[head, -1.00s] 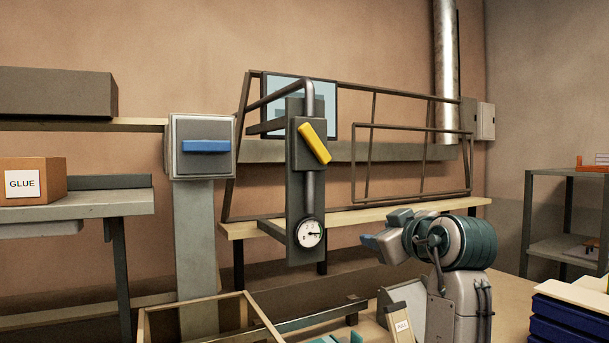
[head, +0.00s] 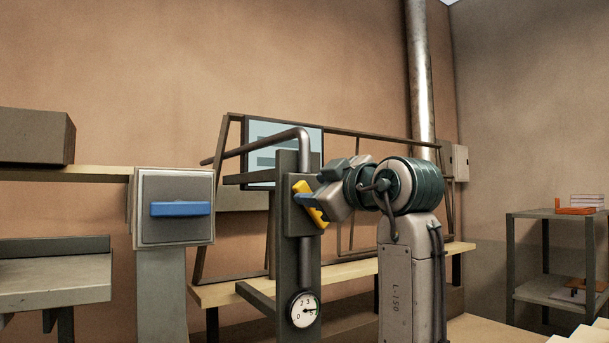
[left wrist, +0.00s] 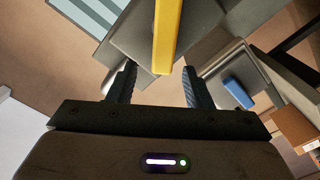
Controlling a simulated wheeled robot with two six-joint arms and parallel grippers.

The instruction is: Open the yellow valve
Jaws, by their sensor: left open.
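The yellow valve handle (head: 318,215) is a flat bar on a grey post (head: 285,250), tilted with its upper end to the left. My left gripper (head: 308,200) is at the handle, coming from the right and hiding part of it. In the left wrist view the yellow handle (left wrist: 166,35) hangs down from the top, its lower end between the tips of my open left gripper (left wrist: 158,72). A gap shows on each side of it. The fingers are not closed on it. My right gripper is out of view.
A round gauge (head: 303,309) sits low on the post. A box with a blue handle (head: 180,209) stands to the left; the blue handle also shows in the left wrist view (left wrist: 238,93). A metal frame and wooden bench (head: 230,294) are behind. A shelf (head: 560,215) stands at right.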

